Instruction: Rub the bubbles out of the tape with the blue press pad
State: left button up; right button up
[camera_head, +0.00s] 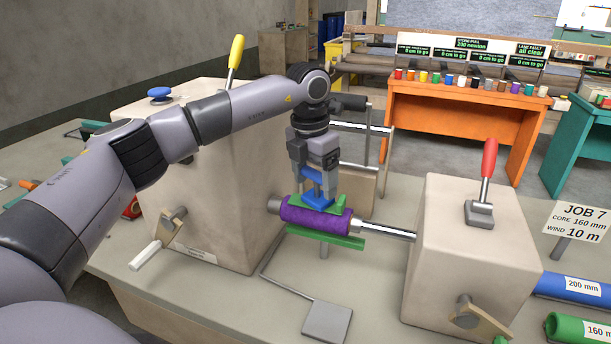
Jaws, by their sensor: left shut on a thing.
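My left gripper (317,168) comes down from above over the winding shaft, shut on the blue press pad (317,190). The pad sits low between the fingers, right at the top of a purple felt roll (316,220) on the metal shaft. A green strip (335,206), perhaps the tape, lies on top of the roll around the pad. The pad looks in contact with it, but a small gap cannot be ruled out. Any bubbles are too small to see. My right gripper is out of view.
A green bar (345,241) runs beneath the roll. Beige housings (475,250) flank the shaft, with a red lever (488,158) on the right and a yellow lever (236,52) on the left. A grey foot plate (327,321) lies in front. Blue and green tubes lie at lower right.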

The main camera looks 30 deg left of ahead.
pick_arm(q)
jog(key=shift+w+d, duration=0.1)
jog(key=shift+d, duration=0.15)
jog(key=shift+d, duration=0.55)
dwell(1.1)
jog(key=shift+a, duration=0.15)
jog(key=shift+a, duration=0.9)
jog(key=shift+w+d, duration=0.1)
jog(key=shift+d, duration=0.9)
jog(key=shift+a, duration=0.15)
